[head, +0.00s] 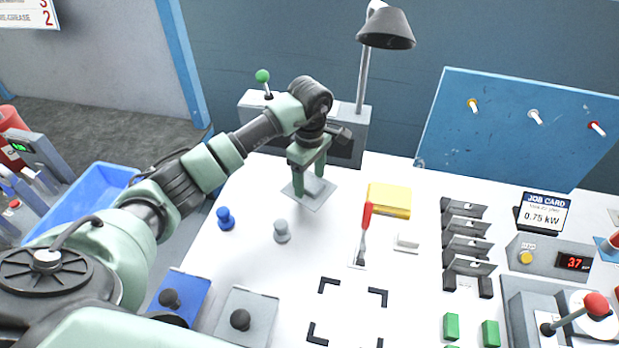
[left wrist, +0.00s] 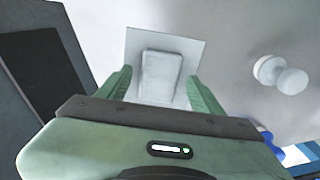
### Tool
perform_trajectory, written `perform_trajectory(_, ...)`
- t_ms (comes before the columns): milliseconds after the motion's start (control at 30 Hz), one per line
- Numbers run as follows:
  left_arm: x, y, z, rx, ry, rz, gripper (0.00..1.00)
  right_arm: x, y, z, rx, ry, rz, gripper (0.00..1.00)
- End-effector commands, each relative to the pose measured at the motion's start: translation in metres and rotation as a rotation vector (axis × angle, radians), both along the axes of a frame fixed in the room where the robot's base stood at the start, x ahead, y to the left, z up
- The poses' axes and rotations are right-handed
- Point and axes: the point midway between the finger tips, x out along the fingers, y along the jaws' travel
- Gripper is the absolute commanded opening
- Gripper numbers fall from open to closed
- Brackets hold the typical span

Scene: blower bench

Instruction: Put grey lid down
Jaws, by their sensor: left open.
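A light grey square plate (head: 322,201) with a raised block on top lies flat on the white bench, below my left gripper (head: 309,182). The gripper is open, pointing down, with its fingers on either side of the block. In the left wrist view, the plate (left wrist: 190,48) and its pale block (left wrist: 161,72) show between the open fingers (left wrist: 160,88), with space beside the block. A grey square panel (head: 262,305) with a dark knob sits at the front. I cannot tell for sure which grey piece is called the lid. My right gripper is not in view.
A blue knob (head: 225,218) and a grey knob (head: 281,231) stand near the plate. A grey box (head: 352,140) and lamp (head: 386,28) stand behind. A yellow block (head: 389,200) and red-handled lever (head: 364,233) are right. A blue knobbed panel (head: 190,290) is front left.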

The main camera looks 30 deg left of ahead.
Motion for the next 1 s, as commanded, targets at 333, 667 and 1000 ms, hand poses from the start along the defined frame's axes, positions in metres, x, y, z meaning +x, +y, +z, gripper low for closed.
perform_trajectory(333, 0.002, 0.001, 0.069, 0.001, -0.008, 0.0, 0.67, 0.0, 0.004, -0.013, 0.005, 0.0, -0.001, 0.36)
perform_trajectory(667, 0.001, 0.001, 0.114, 0.001, -0.003, 0.001, 0.67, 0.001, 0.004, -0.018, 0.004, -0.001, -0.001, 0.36)
perform_trajectory(1000, 0.001, 0.0, 0.117, 0.0, -0.002, 0.001, 0.67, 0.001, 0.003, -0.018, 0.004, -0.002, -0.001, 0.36)
